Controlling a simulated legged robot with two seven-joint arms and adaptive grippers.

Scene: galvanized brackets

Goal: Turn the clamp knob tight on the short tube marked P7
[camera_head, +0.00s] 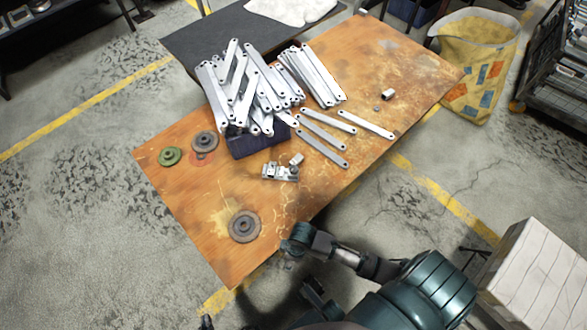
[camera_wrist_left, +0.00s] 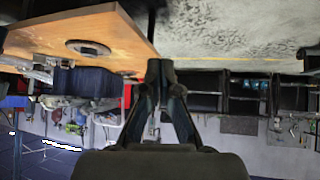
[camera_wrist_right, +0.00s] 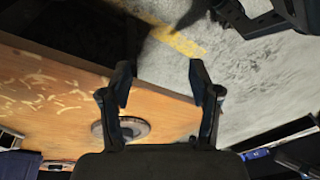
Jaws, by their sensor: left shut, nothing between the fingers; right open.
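A small metal clamp-like fitting (camera_head: 279,172) lies mid-table, with a small metal piece (camera_head: 297,159) beside it. A short light tube-like piece (camera_head: 388,94) lies toward the far right end. No P7 mark is legible, and I cannot tell which part is the clamp knob. My left gripper (camera_head: 207,322) barely shows at the bottom edge, off the table's near corner; in its wrist view (camera_wrist_left: 160,72) the fingers meet, empty. My right gripper (camera_wrist_right: 160,80) is open and empty near the table edge by a dark grey disc (camera_wrist_right: 124,128); I cannot clearly make it out in the head view.
The worn orange table (camera_head: 185,195) bears a dark blue bin (camera_head: 257,143) heaped with galvanized bars (camera_head: 240,85), several loose bars (camera_head: 322,125), a green disc (camera_head: 170,156) and grey discs (camera_head: 244,226). A yellow sack (camera_head: 475,65) and white block (camera_head: 535,275) stand on the right.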

